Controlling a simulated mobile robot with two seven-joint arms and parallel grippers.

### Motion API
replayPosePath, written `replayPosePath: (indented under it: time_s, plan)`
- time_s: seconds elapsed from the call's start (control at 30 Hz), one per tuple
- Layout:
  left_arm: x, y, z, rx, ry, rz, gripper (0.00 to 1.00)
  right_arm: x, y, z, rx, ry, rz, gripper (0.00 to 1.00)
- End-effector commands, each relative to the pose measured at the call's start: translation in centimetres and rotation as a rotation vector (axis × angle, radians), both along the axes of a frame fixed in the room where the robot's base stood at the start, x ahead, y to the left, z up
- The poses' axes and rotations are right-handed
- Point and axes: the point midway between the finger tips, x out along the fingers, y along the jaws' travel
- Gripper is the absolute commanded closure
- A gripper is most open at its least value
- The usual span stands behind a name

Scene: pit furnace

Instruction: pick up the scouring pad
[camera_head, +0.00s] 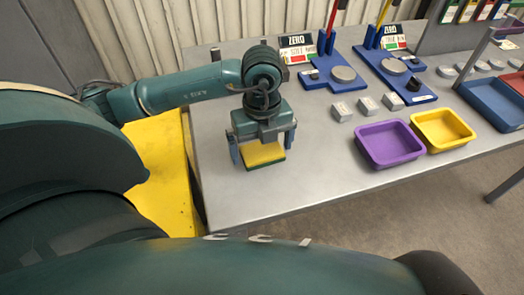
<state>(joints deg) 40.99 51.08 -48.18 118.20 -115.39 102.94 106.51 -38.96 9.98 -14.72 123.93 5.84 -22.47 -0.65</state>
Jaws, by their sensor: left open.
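The scouring pad (262,155) is yellow with a dark green edge and lies on the grey table near its left front part. My left gripper (263,152) is directly above it, pointing down, with its two fingers apart, one to each side of the pad. The gripper body hides the far part of the pad. I cannot tell whether the fingers touch it. My right gripper does not show.
A purple tray (389,164) and a yellow tray (468,143) stand to the right on the grey table (300,190). Small grey blocks (342,111) sit behind them. Blue stands (330,76) are at the back, and a blue bin (493,103) is far right. The front left tabletop is clear.

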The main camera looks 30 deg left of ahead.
Motion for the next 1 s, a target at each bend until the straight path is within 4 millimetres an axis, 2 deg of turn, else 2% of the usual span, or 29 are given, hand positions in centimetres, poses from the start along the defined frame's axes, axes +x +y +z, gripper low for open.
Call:
replayPosePath:
  time_s: [0.17,0.67,0.87,1.0]
  plan:
    - [0.0,0.0,0.0,0.0,0.0,0.0,0.0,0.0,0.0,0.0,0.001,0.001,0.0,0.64]
    - [0.0,0.0,0.0,0.0,0.0,0.0,0.4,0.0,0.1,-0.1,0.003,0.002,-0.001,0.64]
    - [0.0,0.0,0.1,-0.001,-0.001,0.0,0.41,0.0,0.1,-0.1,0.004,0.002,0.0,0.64]
    - [0.1,0.0,1.1,-0.001,-0.004,0.0,0.41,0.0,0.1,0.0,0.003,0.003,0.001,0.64]
